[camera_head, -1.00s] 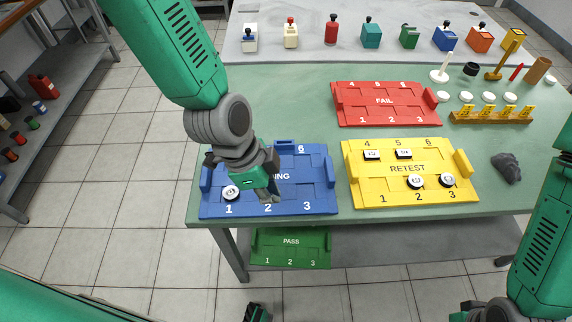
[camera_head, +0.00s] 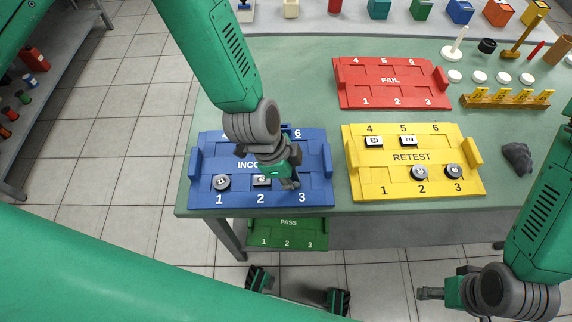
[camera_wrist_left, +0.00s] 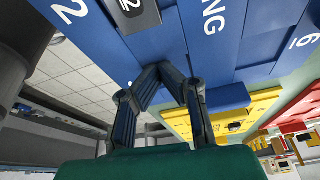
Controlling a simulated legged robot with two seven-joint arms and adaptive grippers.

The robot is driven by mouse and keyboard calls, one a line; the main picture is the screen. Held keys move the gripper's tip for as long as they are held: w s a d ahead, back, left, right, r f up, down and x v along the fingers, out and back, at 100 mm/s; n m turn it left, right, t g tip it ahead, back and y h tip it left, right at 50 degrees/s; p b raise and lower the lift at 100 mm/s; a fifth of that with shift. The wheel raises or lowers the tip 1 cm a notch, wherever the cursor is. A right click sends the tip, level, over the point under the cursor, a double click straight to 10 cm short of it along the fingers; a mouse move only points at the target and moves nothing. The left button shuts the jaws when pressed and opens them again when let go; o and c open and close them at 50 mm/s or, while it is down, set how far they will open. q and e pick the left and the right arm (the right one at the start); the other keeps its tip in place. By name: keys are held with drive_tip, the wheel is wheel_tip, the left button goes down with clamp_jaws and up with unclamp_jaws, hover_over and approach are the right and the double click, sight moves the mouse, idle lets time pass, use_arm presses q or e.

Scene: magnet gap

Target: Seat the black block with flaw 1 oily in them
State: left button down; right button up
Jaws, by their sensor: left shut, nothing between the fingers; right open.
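The blue INCOMING tray (camera_head: 200,195) lies at the table's near left. A black block with a white label (camera_head: 262,181) sits at its position 2; it also shows in the left wrist view (camera_wrist_left: 133,12). A dark round piece with a white label (camera_head: 222,183) is at position 1. Both labels are too small to read. My left gripper (camera_head: 293,185) is shut and empty, low over the tray near position 3, right of the block; its fingertips also show in the left wrist view (camera_wrist_left: 160,70). I cannot tell whether they touch the tray. My right gripper (camera_head: 428,293) is open, off the table's front.
The yellow RETEST tray (camera_head: 360,188) holds two rectangular blocks at 4 and 5 and two round pieces at 2 and 3. The red FAIL tray (camera_head: 390,92) is empty. The green PASS tray (camera_head: 290,240) sits lower. A dark lump (camera_head: 517,156) lies at the right.

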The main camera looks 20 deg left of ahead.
sight(274, 183)
use_arm(q)
drive_tip(key=a, duration=0.3)
drive_tip(key=shift+s+r, duration=0.25)
drive_tip(key=shift+s, duration=0.15)
drive_tip(key=shift+a, duration=0.4)
drive_tip(key=shift+s+a+p, duration=0.1)
drive_tip(key=shift+a+p, duration=0.2)
drive_tip(key=shift+a, duration=0.4)
drive_tip(key=shift+d, duration=0.1)
